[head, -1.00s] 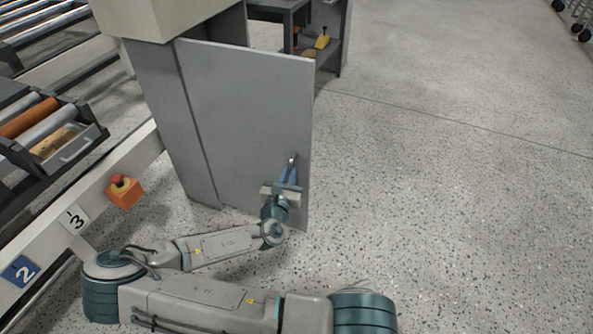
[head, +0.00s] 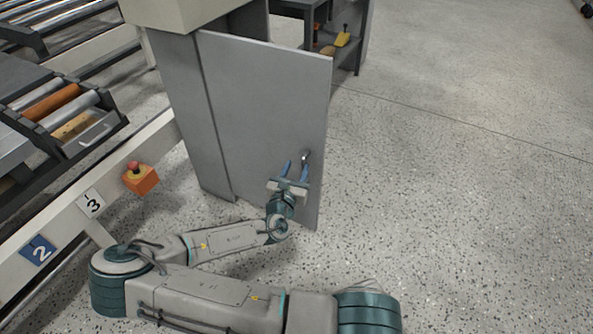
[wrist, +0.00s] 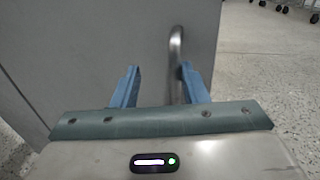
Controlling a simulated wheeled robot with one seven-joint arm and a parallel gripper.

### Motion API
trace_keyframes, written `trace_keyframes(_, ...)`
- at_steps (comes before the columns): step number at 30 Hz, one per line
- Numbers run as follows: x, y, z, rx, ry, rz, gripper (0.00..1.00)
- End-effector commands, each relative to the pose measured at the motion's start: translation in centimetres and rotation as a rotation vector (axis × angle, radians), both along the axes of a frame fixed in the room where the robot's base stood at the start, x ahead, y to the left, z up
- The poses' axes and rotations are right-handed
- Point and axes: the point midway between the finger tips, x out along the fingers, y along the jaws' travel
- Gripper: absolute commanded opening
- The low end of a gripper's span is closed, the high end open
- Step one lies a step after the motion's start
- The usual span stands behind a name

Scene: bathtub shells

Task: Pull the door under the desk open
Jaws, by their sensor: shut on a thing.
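The grey door (head: 255,110) stands swung out from the cabinet (head: 190,110) under the beige desk body, its free edge to the right. Its slim metal handle (head: 306,157) is near that free edge; it also shows in the wrist view as an upright bar (wrist: 175,62). My gripper (head: 295,168) is at the handle, its blue fingers spread apart. In the wrist view my gripper (wrist: 158,84) has the bar between its fingers, close by the right finger, with a clear gap to the left finger. Whether the right finger touches the bar I cannot tell.
A roller conveyor (head: 60,110) with a white side rail and an orange box with a red button (head: 140,177) lies left. A dark shelf unit (head: 350,50) stands behind the door. The speckled floor (head: 460,180) to the right is clear.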

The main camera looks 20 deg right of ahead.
Motion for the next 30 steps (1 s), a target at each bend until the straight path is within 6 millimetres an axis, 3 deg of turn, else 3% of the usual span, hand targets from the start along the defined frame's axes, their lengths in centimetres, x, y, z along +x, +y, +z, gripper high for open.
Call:
trace_keyframes(11, -0.4, 0.9, 0.0, 0.000, 0.000, 0.010, 0.32)
trace_keyframes(30, -8.6, 6.5, 0.1, 0.000, 0.000, 0.003, 0.32)
